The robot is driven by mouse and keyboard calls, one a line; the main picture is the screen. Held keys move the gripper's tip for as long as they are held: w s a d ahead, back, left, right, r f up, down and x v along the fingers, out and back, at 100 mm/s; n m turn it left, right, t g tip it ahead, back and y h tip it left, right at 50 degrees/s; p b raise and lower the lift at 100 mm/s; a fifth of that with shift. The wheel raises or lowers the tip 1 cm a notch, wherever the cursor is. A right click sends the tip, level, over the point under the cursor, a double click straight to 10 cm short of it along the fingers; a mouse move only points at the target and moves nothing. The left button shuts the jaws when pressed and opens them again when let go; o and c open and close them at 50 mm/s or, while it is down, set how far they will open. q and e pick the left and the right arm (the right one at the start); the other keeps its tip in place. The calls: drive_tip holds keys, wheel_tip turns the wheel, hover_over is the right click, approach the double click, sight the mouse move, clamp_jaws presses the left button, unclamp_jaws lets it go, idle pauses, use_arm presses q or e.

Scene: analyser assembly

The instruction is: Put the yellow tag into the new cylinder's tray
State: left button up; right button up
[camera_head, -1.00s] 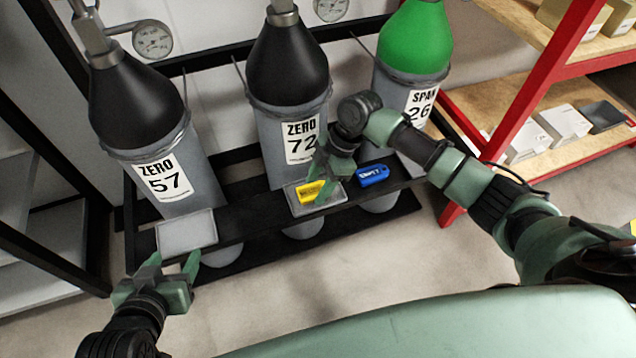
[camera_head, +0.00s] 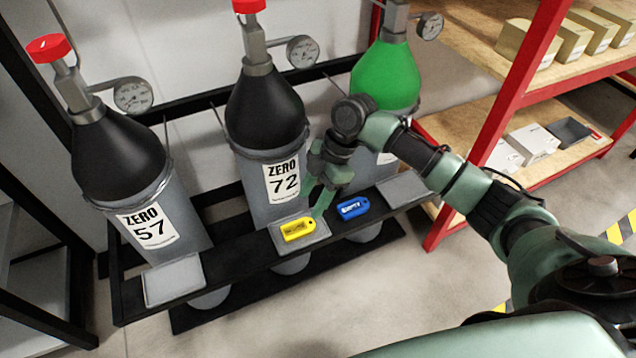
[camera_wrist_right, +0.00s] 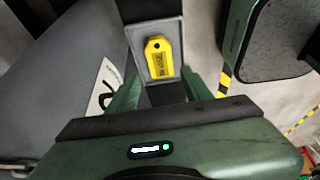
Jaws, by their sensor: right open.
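The yellow tag (camera_head: 297,231) lies flat in the small grey tray (camera_head: 322,236) in front of the cylinder labelled ZERO 72 (camera_head: 265,150). The tag also shows in the right wrist view (camera_wrist_right: 158,62), inside the tray's rim. My right gripper (camera_head: 321,202) is open and empty, just up and right of the tag in the head view. In the wrist view its two fingers (camera_wrist_right: 160,88) stand apart on either side, clear of the tag. My left gripper is out of view.
A blue tag (camera_head: 352,207) lies on the black rack right of that tray. An empty tray (camera_head: 174,279) is in front of cylinder ZERO 57 (camera_head: 140,220); another empty tray (camera_head: 403,188) is by the green-topped cylinder (camera_head: 386,78). Red shelving (camera_head: 490,150) stands at right.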

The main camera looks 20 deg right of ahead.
drive_tip(key=s+a+f+m+t, duration=0.1)
drive_tip(key=s+a+f+m, duration=0.2)
drive_tip(key=s, duration=0.3)
drive_tip(key=s+a+f+m+t, duration=0.1)
drive_tip(key=s+a+f+m, duration=0.25)
drive_tip(key=s, duration=0.25)
drive_tip(key=s+d+r+m+t+h, duration=0.1)
drive_tip(key=s+d+m+h, duration=0.1)
drive_tip(key=s+d+m, duration=0.2)
drive_tip(key=s+d+m+h, duration=0.2)
drive_tip(key=s+d+m, duration=0.2)
drive_tip(key=s+m, duration=0.2)
drive_tip(key=s, duration=0.2)
drive_tip(key=shift+s+r+t+p, duration=0.3)
drive_tip(key=shift+s+r+t, duration=0.05)
drive_tip(key=shift+r+t, duration=0.05)
drive_tip(key=shift+s+d, duration=0.1)
drive_tip(key=shift+d, duration=0.05)
